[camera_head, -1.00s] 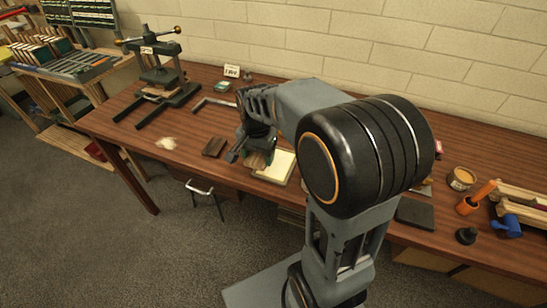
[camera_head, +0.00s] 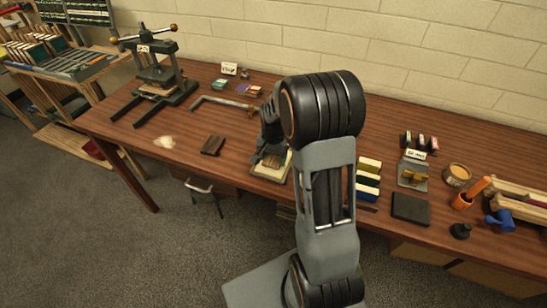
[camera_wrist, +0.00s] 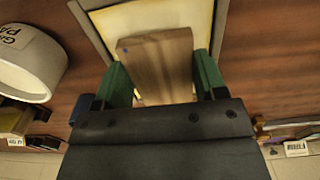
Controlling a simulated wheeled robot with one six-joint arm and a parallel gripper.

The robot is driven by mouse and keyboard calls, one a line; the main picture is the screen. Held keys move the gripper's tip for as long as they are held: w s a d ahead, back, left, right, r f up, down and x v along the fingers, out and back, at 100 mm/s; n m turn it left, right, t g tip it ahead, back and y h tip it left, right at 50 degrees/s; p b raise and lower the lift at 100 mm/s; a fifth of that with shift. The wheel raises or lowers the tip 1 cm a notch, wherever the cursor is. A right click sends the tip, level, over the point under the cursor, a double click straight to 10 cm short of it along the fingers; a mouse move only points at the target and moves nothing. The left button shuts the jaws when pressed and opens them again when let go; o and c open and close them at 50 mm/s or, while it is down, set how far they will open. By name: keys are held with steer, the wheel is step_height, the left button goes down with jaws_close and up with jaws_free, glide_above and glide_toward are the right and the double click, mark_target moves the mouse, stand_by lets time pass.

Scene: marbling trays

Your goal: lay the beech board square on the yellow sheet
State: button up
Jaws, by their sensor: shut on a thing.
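The beech board (camera_wrist: 160,66) is a pale brown wooden block, held between the two green fingers of my gripper (camera_wrist: 162,76) in the wrist view. The board is not clear there.
A dark brown block (camera_head: 212,145) lies left of the sheet. A black press (camera_head: 157,75) stands at the back left. Several coloured blocks (camera_head: 368,180) and a dark slab (camera_head: 410,209) are to the right. A white labelled pot (camera_wrist: 28,65) shows in the wrist view.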

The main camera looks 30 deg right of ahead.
mark_target(273, 158)
steer(key=shift+f, duration=0.3)
steer(key=shift+f, duration=0.2)
steer(key=o, duration=0.9)
steer(key=shift+o, duration=0.2)
step_height(273, 158, up, 12)
steer(key=f, duration=0.1)
steer(key=s+a+r+n+t, duration=0.2)
steer(key=s+a+n, duration=0.2)
steer(key=s, duration=0.4)
steer(key=s+a+r+n+t, duration=0.1)
steer(key=s+a+r+n, duration=0.1)
steer(key=s+a+n, duration=0.3)
steer(key=shift+s+a+r+n+t, duration=0.3)
steer(key=shift+s+t, duration=0.1)
steer(key=shift+s, duration=1.15)
